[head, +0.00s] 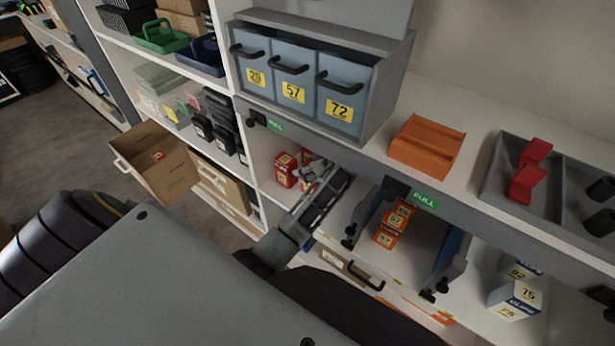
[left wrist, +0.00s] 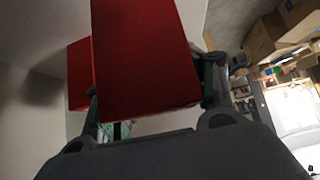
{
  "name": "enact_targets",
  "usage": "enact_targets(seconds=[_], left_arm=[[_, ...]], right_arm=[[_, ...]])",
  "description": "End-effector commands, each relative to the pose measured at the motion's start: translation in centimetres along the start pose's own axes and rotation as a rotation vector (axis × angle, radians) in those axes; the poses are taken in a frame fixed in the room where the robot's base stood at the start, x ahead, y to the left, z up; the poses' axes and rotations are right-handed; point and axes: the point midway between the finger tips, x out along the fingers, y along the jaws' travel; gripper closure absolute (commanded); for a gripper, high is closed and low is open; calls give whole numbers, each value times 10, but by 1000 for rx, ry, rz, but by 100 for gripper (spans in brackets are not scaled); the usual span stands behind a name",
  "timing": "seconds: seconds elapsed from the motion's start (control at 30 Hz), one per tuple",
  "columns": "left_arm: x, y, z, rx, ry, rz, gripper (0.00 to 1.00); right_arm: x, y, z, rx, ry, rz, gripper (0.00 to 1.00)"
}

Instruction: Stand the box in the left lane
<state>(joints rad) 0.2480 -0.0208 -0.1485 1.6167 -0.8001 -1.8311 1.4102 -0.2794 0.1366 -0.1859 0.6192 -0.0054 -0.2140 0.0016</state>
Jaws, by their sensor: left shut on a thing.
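My left gripper (head: 312,176) reaches into the left lane at the left end of the lower shelf. It is shut on a red box (left wrist: 145,60), which fills the middle of the left wrist view between the two fingers. In the head view only a small red part of this box (head: 307,156) shows behind the gripper. Another red box (head: 286,172) stands to its left in the lane, and it also shows in the left wrist view (left wrist: 79,76). Whether the held box touches the shelf is hidden. My right gripper is not in view.
Orange boxes (head: 392,226) stand in the middle lane, and white and blue boxes (head: 516,298) stand farther right. The shelf board above (head: 385,172) carries blue bins and an orange tray (head: 427,145).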

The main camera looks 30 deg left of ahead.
Motion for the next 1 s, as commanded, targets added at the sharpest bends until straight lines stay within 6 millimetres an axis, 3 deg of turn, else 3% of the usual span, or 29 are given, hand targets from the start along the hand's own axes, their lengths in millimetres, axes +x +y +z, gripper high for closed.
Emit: enact_targets(seconds=[0.17, 0.53, 0.97, 1.0], left_arm=[[1, 0, 1, 0, 1, 0, 80], [23, 0, 23, 0, 1, 0, 80], [26, 0, 26, -1, 0, 1, 81], [26, 0, 26, 0, 0, 0, 42]], right_arm=[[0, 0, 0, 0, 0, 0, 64], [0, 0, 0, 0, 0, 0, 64], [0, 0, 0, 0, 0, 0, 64], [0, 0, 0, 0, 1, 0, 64]])
